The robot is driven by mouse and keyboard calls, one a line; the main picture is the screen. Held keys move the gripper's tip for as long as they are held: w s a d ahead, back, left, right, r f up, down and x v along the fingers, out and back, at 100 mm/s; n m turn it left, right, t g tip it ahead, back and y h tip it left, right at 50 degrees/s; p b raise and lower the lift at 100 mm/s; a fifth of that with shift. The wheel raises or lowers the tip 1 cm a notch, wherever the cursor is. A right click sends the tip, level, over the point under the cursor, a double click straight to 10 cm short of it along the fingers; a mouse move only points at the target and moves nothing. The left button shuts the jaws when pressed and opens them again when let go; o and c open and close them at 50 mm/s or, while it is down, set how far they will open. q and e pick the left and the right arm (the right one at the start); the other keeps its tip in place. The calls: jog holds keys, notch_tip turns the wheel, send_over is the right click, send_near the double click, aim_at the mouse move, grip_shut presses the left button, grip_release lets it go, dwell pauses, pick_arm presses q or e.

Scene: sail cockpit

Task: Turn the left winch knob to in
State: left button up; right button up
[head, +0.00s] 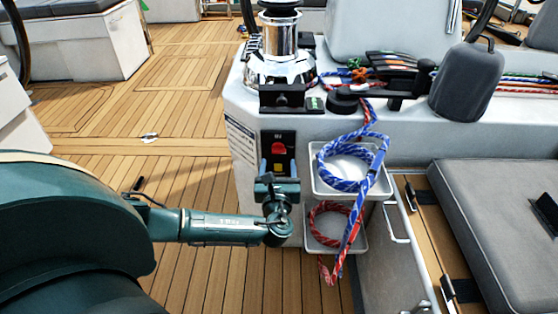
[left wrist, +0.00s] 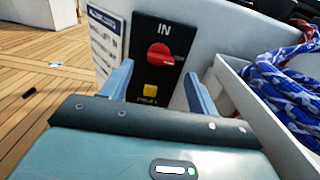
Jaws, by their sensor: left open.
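The winch knob (head: 278,148) is a red rotary knob on a black panel (head: 290,137) on the side of the white winch console. The knob's small pointer mark is too small to read surely. My left gripper (head: 278,170) is open in front of the panel, just below the knob. Its two blue fingers (left wrist: 154,82) stand apart, with the lower panel showing between them. They do not appear to touch the knob. My right gripper is not in view.
A chrome winch (head: 279,50) stands on top of the console (head: 235,85). White bins with a blue rope (head: 345,180) and a red rope (head: 318,215) hang right of the panel. A grey cushion (head: 500,225) lies further right. Wooden deck (head: 190,165) is open at left.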

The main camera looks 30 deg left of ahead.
aim_at(279, 153)
pick_arm(q)
jog(key=shift+b+x, duration=0.45)
jog(key=shift+x, duration=1.75)
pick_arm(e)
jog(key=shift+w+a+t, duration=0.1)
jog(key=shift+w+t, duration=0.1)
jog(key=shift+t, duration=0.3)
pick_arm(q)
jog(key=c, duration=1)
